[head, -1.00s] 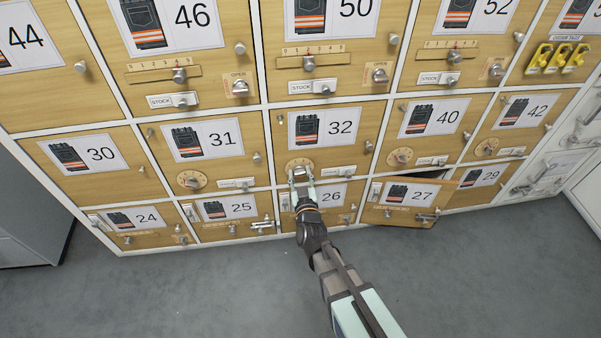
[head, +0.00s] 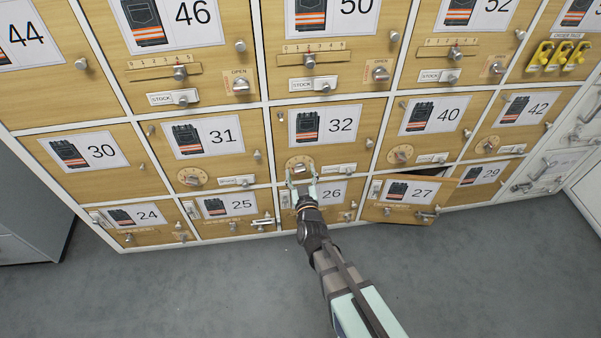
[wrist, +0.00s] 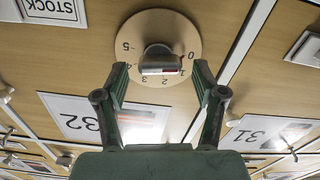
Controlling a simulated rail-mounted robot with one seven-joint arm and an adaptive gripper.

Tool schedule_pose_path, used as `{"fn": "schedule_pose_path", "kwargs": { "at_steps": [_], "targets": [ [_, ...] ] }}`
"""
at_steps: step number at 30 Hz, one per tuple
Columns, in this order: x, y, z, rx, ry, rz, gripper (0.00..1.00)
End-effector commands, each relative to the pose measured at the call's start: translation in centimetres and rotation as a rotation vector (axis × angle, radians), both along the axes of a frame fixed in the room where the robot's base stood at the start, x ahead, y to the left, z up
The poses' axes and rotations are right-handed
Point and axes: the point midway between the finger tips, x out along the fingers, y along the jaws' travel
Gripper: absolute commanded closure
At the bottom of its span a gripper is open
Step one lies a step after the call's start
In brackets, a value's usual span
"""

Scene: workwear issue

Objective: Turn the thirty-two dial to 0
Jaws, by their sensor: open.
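The thirty-two dial (head: 300,165) is a round wooden disc below the label 32 (head: 323,126), in the middle of the locker wall. In the wrist view the dial (wrist: 141,28) appears upside down, with numbers 0 to 5 around a metal knob (wrist: 160,61). My gripper (head: 302,182) is in front of the dial's lower part. In the wrist view its fingers (wrist: 161,76) are open, one on each side of the knob, with gaps to it.
Similar dials sit at 31 (head: 192,177) and 40 (head: 401,154). A stock slot plate (head: 338,169) lies right of the thirty-two dial. Door 27 (head: 408,199) stands ajar at lower right. The grey floor (head: 180,290) in front is clear.

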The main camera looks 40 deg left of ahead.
Motion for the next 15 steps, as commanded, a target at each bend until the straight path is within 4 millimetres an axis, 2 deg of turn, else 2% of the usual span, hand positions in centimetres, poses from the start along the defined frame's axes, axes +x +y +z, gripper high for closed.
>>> {"fn": "schedule_pose_path", "kwargs": {
  "at_steps": [15],
  "targets": [
    [-4.8,-4.8,0.1,-0.002,0.000,0.001,0.30]
  ]
}}
